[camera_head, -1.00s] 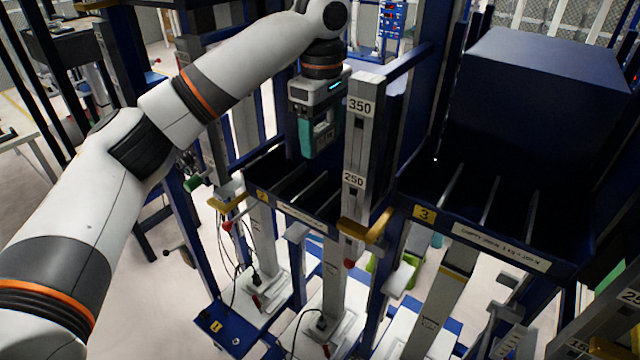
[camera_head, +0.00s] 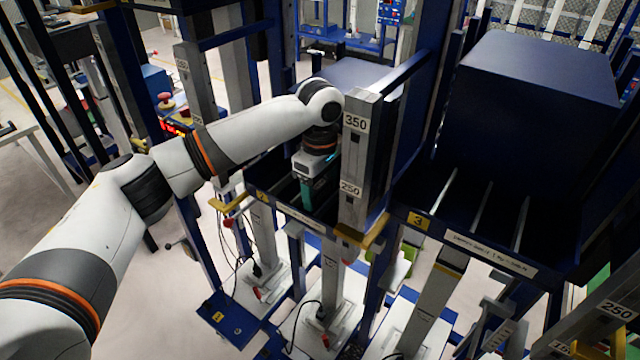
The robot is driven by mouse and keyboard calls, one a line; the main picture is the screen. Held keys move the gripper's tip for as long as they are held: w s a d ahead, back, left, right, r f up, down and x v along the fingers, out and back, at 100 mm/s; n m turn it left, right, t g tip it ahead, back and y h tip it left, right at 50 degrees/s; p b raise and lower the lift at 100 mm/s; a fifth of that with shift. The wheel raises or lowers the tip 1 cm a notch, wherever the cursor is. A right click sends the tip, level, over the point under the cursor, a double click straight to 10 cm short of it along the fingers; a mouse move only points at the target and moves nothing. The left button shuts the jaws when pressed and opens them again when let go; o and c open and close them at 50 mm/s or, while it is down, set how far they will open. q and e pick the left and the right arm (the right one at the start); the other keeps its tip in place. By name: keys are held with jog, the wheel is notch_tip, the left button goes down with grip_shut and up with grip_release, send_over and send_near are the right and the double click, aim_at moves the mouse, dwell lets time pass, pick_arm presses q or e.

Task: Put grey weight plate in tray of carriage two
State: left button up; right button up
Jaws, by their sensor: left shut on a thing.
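The tray of carriage two (camera_head: 292,212) is a dark blue open tray with a yellow "2" tag at its front left corner. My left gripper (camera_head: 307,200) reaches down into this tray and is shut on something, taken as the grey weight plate. The plate itself cannot be made out; the gripper and the dark tray hide it. I cannot tell whether it touches the tray floor. My right gripper is not in view.
A grey post (camera_head: 357,150) marked 350 and 250 stands close to the right of my left gripper. The tray of carriage three (camera_head: 490,250) with a large dark blue block (camera_head: 535,110) stands further right. A post with a red button (camera_head: 165,98) is at the left.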

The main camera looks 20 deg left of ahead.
pick_arm(q)
jog(key=o, duration=1.1)
jog(key=shift+s, duration=0.1)
jog(key=shift+c, duration=0.2)
jog(key=shift+r+b, duration=0.4)
jog(key=shift+r, duration=0.1)
notch_tip(320, 180, up, 10)
jog(key=b, duration=0.3)
jog(key=shift+r, duration=0.6)
jog(key=shift+f, duration=0.1)
